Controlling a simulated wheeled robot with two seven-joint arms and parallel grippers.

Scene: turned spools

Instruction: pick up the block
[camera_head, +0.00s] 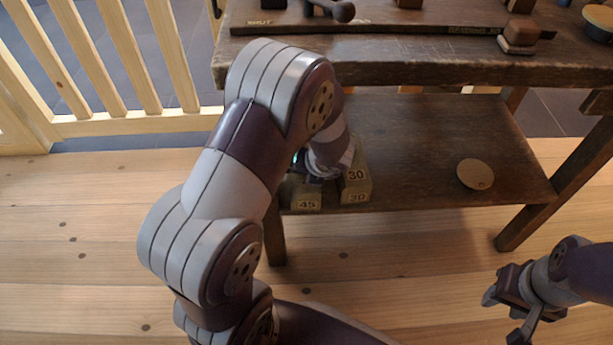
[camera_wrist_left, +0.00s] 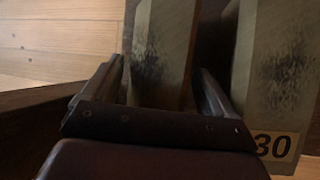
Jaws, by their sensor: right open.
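Two drab, scuffed blocks stand side by side on the lower shelf of the dark wooden bench. One block (camera_head: 306,196) is marked 45; to its right is a block (camera_head: 357,187) marked 30. In the left wrist view the 30 block (camera_wrist_left: 275,75) is at the right, outside my fingers. My left gripper (camera_wrist_left: 158,80) has its fingers apart, one on each side of the other block (camera_wrist_left: 160,45), with narrow dark gaps seeming to show. In the head view my left wrist hides its fingertips. My right gripper (camera_head: 504,318) is open and empty at the lower right.
The bench shelf (camera_head: 430,135) is bare around a round tan disc (camera_head: 475,174). The bench top (camera_head: 400,72) overhangs the shelf and carries several small items. A wooden railing (camera_head: 130,125) stands at the left. Plank floor (camera_head: 80,230) is clear in front.

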